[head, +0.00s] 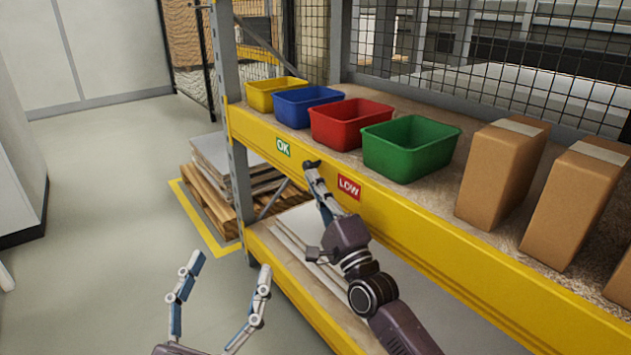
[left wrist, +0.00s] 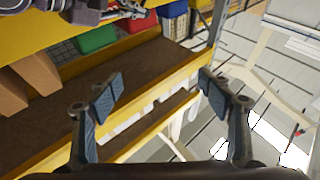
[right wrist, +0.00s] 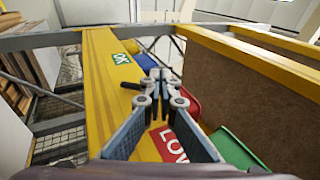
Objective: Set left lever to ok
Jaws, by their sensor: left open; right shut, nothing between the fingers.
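A green OK label (head: 283,147) and a red LOW label (head: 349,187) sit on the yellow shelf beam (head: 430,243). My right gripper (head: 315,175) is shut and empty at the beam's face between the two labels. A dark end piece shows at its tip; I cannot tell whether it is the lever or a fingertip. In the right wrist view the shut fingers (right wrist: 160,78) lie between the OK label (right wrist: 121,58) and the LOW label (right wrist: 170,143), covering the beam there. My left gripper (head: 228,272) is open and empty, low in front of the rack.
Yellow (head: 275,93), blue (head: 307,107), red (head: 350,124) and green (head: 410,148) bins stand on the shelf behind the beam. Several cardboard boxes (head: 502,170) stand to the right. A pallet (head: 215,195) lies behind the left post. The floor at left (head: 105,185) is clear.

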